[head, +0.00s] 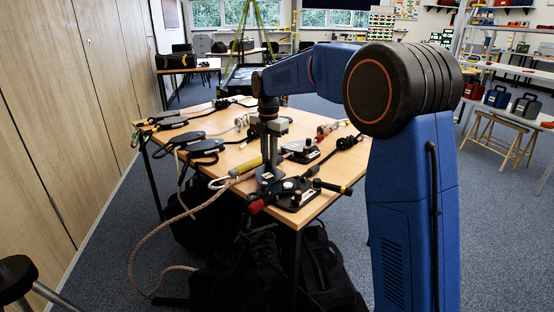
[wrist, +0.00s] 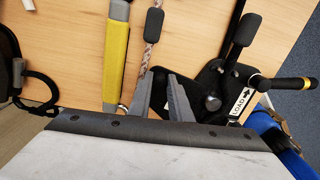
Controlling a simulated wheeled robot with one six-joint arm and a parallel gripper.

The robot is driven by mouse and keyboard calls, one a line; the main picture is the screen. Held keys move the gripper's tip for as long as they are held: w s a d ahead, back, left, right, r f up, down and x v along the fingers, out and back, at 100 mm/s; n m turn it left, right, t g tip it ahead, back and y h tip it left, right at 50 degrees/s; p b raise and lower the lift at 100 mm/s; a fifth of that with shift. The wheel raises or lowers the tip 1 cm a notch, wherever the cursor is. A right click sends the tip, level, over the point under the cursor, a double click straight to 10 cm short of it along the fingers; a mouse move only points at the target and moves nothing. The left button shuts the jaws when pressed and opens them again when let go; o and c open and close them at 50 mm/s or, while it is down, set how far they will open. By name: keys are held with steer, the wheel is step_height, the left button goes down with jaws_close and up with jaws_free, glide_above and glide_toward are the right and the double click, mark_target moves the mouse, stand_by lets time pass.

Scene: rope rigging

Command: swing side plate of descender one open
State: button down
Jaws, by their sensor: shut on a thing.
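A black descender (head: 296,193) lies near the front corner of the wooden table; it also shows in the wrist view (wrist: 215,80), with a white "LOAD" label and a long black handle. My gripper (head: 268,180) points down at its left side. In the wrist view my gripper's two grey fingers (wrist: 160,82) stand a little apart, closed on a dark part at the descender's left edge, which seems to be its side plate. The fingers hide most of that part, so how far the plate is swung cannot be told.
A yellow-handled tool (wrist: 116,55) and a rope with a black sleeve (wrist: 154,24) lie close left of my fingers. A second black device (head: 300,151) sits behind. Several black devices (head: 205,146) line the left table edge. A loose rope (head: 140,250) hangs off the front.

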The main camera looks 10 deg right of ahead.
steer(key=shift+w+a+n, duration=0.15)
steer(key=shift+a+n, duration=0.65)
steer(key=shift+w+a+n, duration=0.1)
steer(key=shift+a+n, duration=0.65)
steer(key=shift+n, duration=0.05)
steer(key=c, duration=1.6)
jaws_free()
steer(key=shift+r, duration=0.15)
step_height(320, 180, up, 17)
steer(key=shift+r, duration=0.1)
